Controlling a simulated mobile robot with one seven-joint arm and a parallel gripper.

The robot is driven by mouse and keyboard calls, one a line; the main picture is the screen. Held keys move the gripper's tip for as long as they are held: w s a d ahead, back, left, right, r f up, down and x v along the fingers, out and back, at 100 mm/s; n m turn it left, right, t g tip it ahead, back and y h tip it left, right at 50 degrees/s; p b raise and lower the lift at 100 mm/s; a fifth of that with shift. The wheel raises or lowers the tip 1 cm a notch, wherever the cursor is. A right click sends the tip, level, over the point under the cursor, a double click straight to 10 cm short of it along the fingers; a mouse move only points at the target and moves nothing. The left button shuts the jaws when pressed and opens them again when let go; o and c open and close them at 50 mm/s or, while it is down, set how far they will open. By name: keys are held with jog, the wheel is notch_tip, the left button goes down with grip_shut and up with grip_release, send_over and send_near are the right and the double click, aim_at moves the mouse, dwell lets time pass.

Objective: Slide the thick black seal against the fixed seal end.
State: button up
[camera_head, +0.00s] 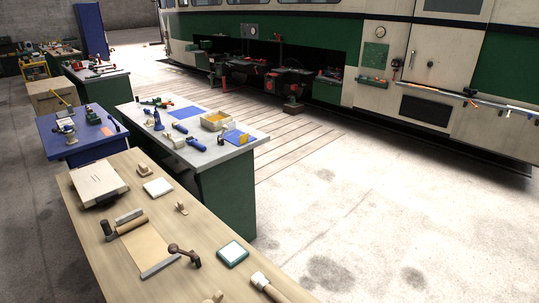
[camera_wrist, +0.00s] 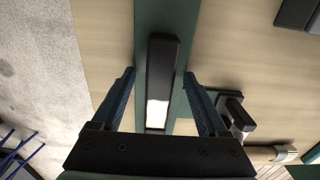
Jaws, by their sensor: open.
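In the wrist view a thick black bar (camera_wrist: 163,52), which looks like the black seal, lies lengthwise along a green strip (camera_wrist: 164,14). Its lower part looks bright white, perhaps from glare. My gripper (camera_wrist: 159,74) is open, with one blue finger on each side of the bar and a gap on both sides. Whether the fingertips are level with the bar or above it, I cannot tell. I cannot pick out the fixed seal end with certainty. In the head view I cannot make out my gripper or the seal.
In the wrist view, a small dark block (camera_wrist: 236,112) stands right of the right finger, and a dark piece (camera_wrist: 296,13) lies at the upper right. In the head view, a wooden bench (camera_head: 215,213) holds several tools; a tram (camera_head: 437,60) stands behind open floor (camera_head: 370,210).

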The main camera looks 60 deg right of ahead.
notch_tip(320, 180, up, 13)
dwell(0.6)
dwell(0.3)
